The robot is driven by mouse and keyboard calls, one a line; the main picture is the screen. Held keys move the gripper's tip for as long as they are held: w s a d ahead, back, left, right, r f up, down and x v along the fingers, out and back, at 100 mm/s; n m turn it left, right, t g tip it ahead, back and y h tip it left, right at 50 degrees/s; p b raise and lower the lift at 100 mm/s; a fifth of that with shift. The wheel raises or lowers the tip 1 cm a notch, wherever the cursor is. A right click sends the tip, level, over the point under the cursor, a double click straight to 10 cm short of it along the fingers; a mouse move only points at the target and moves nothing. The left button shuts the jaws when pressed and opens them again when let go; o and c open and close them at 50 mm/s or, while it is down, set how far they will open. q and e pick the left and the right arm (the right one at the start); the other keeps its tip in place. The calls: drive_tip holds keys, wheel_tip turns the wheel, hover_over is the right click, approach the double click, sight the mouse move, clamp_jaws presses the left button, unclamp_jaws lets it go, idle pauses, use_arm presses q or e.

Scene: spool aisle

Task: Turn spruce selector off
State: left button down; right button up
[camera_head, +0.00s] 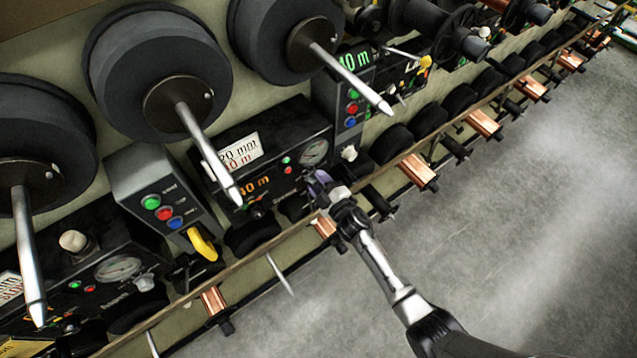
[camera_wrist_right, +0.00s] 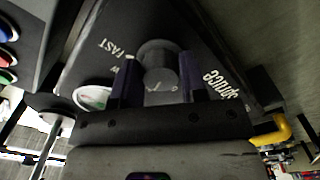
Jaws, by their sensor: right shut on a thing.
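In the right wrist view, a dark grey round knob (camera_wrist_right: 157,55) stands out from a black panel (camera_wrist_right: 205,50) that carries the word "spruce". The dark fingers of my right gripper (camera_wrist_right: 158,82) sit on either side of it, shut on it. Pale marks show at the knob's base, but its setting is not readable. In the head view my right gripper (camera_head: 319,183) is at the lower right of a black control box (camera_head: 225,165) with an orange readout, and it hides the knob. My left gripper is not in view.
Large dark spools (camera_head: 155,75) with protruding metal spindles (camera_head: 210,155) hang above the boxes. A yellow handle (camera_head: 203,244) sticks out at lower left. A long rail (camera_head: 250,255) with copper-coloured blocks (camera_head: 419,172) runs along the front. The grey floor (camera_head: 500,230) at right is clear.

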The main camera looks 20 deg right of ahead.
drive_tip(key=n+b, duration=0.1)
drive_tip(key=n, duration=0.3)
drive_tip(key=shift+n, duration=0.4)
drive_tip(key=shift+r+n, duration=0.1)
drive_tip(key=shift+n, duration=0.5)
drive_tip(key=shift+b, duration=0.3)
drive_tip(key=o, duration=0.9)
drive_tip(key=shift+s+d, duration=0.15)
drive_tip(key=shift+s, duration=0.35)
drive_tip(key=shift+p+v, duration=0.65)
drive_tip(key=shift+v, duration=5.75)
